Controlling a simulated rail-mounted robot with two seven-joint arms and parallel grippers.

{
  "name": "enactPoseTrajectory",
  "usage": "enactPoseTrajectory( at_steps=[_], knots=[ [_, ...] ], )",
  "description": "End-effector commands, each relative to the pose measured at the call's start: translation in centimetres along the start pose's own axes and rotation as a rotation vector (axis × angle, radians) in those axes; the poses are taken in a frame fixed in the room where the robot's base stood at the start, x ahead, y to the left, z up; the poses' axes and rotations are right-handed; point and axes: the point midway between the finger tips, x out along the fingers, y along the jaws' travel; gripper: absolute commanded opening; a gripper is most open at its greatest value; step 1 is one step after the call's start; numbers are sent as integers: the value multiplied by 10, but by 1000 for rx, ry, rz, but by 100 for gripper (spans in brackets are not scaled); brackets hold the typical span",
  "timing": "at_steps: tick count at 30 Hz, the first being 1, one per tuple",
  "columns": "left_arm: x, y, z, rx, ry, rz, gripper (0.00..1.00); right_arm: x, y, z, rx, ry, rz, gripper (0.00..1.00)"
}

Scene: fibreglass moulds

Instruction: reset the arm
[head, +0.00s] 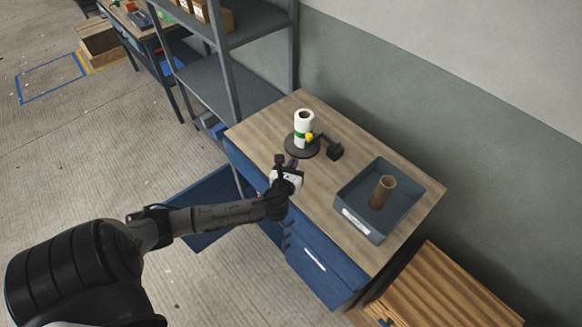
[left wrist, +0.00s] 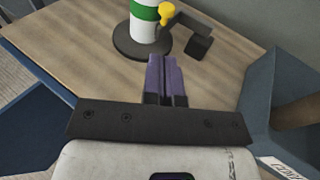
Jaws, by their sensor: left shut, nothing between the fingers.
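My left arm reaches in from the left in the head view, and my left gripper (head: 290,163) is over the near left part of the wooden-topped bench (head: 262,128). In the left wrist view its purple fingers (left wrist: 166,78) are closed together with nothing between them. They point toward a white roll with a green band (head: 303,130) that stands upright on a round dark base (left wrist: 140,42). The fingertips look a little short of the base. My right gripper is not in view.
A blue-grey bin (head: 350,190) holding a brown cardboard tube (head: 382,191) is on the bench's right. A blue drawer (head: 207,196) stands open below. Shelves (head: 222,80) rise behind left.

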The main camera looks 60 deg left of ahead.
Motion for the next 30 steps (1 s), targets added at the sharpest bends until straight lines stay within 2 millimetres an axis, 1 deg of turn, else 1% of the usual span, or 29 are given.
enactPoseTrajectory(
  at_steps=[3, 6, 15, 19, 20, 23, 26, 27, 29, 30],
  knots=[
    [-11, 1, 0, 1, 0, 0, 0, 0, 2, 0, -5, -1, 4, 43],
    [-15, 1, 0, 0, -1, 0, 0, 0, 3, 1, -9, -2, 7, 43],
    [-18, 1, 0, -3, -1, 1, 0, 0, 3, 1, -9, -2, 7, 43],
    [-17, 1, 0, -73, -1, 2, 0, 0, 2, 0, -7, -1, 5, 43],
    [-17, 2, 0, -109, -1, 4, 0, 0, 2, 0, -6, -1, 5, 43],
    [-17, 7, 0, -288, -2, 37, 0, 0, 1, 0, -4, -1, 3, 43],
    [-19, 17, -8, -557, 22, 111, 0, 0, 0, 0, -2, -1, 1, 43],
    [-21, 19, -9, -685, 37, 144, 0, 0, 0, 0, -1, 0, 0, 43],
    [-28, 19, -10, -881, 60, 196, 0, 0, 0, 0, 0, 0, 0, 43],
    [-33, 18, -9, -1013, 77, 231, 0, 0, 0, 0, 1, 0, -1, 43]
  ],
)
